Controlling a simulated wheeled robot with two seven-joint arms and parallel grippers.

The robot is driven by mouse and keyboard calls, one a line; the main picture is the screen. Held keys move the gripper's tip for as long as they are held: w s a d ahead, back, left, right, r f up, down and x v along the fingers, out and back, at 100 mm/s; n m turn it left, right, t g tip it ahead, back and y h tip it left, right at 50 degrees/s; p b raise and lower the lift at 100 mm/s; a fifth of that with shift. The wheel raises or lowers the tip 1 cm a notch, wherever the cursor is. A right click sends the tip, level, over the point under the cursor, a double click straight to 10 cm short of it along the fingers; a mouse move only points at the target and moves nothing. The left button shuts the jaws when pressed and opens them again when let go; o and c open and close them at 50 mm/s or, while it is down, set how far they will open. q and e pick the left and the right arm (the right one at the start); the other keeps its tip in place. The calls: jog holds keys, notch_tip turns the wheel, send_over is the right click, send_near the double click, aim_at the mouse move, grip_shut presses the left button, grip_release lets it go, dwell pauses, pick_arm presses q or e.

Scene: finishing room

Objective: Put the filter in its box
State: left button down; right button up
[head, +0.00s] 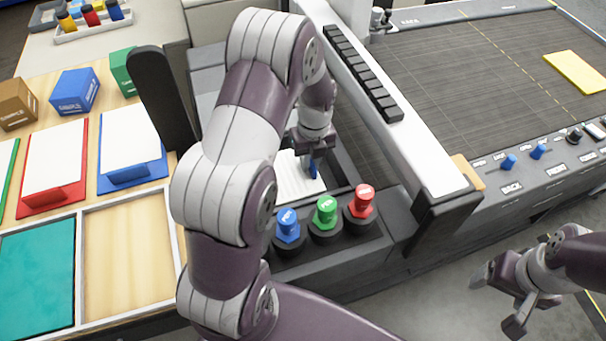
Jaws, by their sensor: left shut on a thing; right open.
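My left gripper (314,155) reaches down into a dark recess of the grey machine and is shut on a small blue piece (313,170). This piece stands at a white, finely lined panel (291,182), which looks like the filter. I cannot tell whether the blue piece is part of it. My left arm hides much of the recess. My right gripper (500,300) is open and empty at the lower right, over the floor. I cannot tell which container is the filter's box.
Blue (288,226), green (326,211) and red (362,202) knobs stand in front of the recess. A dark belt (460,75) carries a yellow slab (576,72). The left table holds SAMPLE boxes (75,91), paper-covered pads (131,143) and an empty wooden compartment (130,255).

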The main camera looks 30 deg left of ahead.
pick_arm(q)
notch_tip(320, 180, down, 4)
jog(key=shift+r, duration=0.1)
jog(key=shift+w+f, duration=0.1)
jog(key=shift+f, duration=0.2)
jog(key=c, duration=1.5)
grip_release()
jog(key=o, duration=0.4)
jog(key=r, duration=0.5)
jog(key=r+b, duration=0.1)
jog(key=r, duration=0.5)
jog(key=shift+w+d+r, duration=0.1)
jog(key=shift+d+r, duration=0.1)
jog(key=shift+r, duration=0.4)
jog(key=shift+r, duration=0.1)
